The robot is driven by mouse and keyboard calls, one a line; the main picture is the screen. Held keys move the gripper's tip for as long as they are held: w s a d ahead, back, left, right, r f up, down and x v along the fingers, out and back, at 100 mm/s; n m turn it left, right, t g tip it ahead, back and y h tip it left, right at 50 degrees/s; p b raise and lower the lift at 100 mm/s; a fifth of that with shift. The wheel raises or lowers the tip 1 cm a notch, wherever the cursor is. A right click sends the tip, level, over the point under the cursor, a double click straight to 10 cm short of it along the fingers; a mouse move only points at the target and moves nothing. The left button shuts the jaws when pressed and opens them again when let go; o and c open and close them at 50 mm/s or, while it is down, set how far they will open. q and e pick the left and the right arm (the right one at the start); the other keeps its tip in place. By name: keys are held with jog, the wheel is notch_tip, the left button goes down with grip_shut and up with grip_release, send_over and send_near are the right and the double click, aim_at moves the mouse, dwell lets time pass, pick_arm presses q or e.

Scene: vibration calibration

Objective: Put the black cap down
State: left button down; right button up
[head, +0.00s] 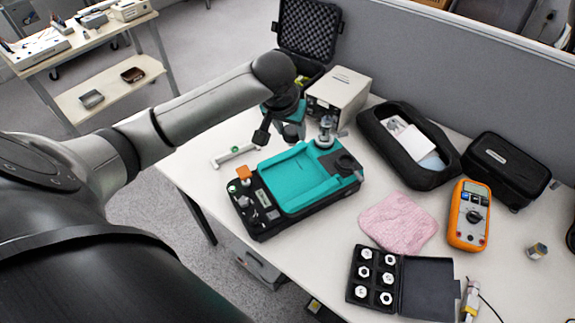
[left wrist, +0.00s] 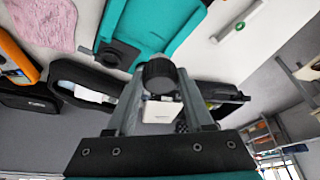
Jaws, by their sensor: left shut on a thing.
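In the left wrist view, the black cap (left wrist: 160,74) is a short dark cylinder with a ribbed side. It sits between the fingertips of my left gripper (left wrist: 161,80), which is shut on it. In the head view my left gripper (head: 284,124) hangs over the back of the table, beyond the teal-and-black device (head: 290,188). The cap cannot be made out clearly there, and the gap beneath it is hard to judge. My right gripper is not in view.
A white bar (head: 233,157) lies left of the device. A silver instrument (head: 326,132) and a beige box (head: 338,92) stand close behind it. An open black case (head: 310,30), pouch (head: 375,128), pink cloth (head: 398,222), orange multimeter (head: 468,215) and small-parts box (head: 428,285) occupy the table.

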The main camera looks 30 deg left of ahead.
pick_arm(q)
notch_tip(320, 180, down, 10)
jog(key=shift+r+b, duration=0.1)
jog(key=shift+b, duration=0.85)
jog(key=shift+f, duration=0.5)
notch_tip(320, 180, down, 4)
jog(key=shift+r+b, duration=0.2)
jog(key=shift+b, duration=0.4)
jog(key=shift+f, duration=0.15)
jog(key=shift+f, duration=0.15)
jog(key=shift+c, duration=1.4)
grip_release()
